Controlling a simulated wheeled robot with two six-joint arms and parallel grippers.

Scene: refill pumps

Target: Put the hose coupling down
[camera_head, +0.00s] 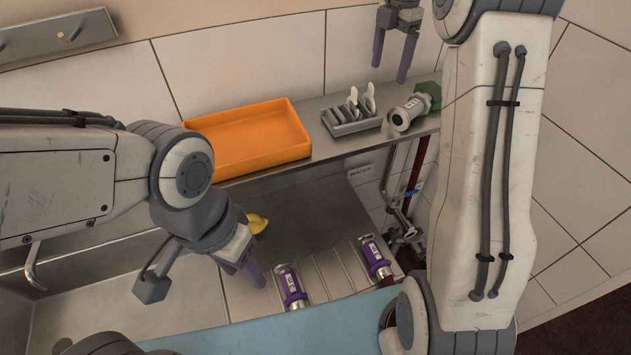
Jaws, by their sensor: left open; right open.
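A grey hose coupling (408,112) lies on its side at the right end of the metal shelf. Two purple-banded couplings, one on the left (291,286) and one on the right (376,257), lie on the ribbed part of the lower metal surface. My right gripper (393,66) is open and empty, pointing down above the shelf, up and slightly left of the grey coupling. My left gripper (243,270) is open and empty, left of the left purple coupling and close to a yellow object (257,223). My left gripper partly hides this object.
An orange tray (247,140), empty, stands on the metal shelf (340,149). A grey slotted rack (350,122) holding pale upright pieces stands between it and the grey coupling. A green object (430,92) sits behind the coupling. Pipes and a valve (404,232) are below right.

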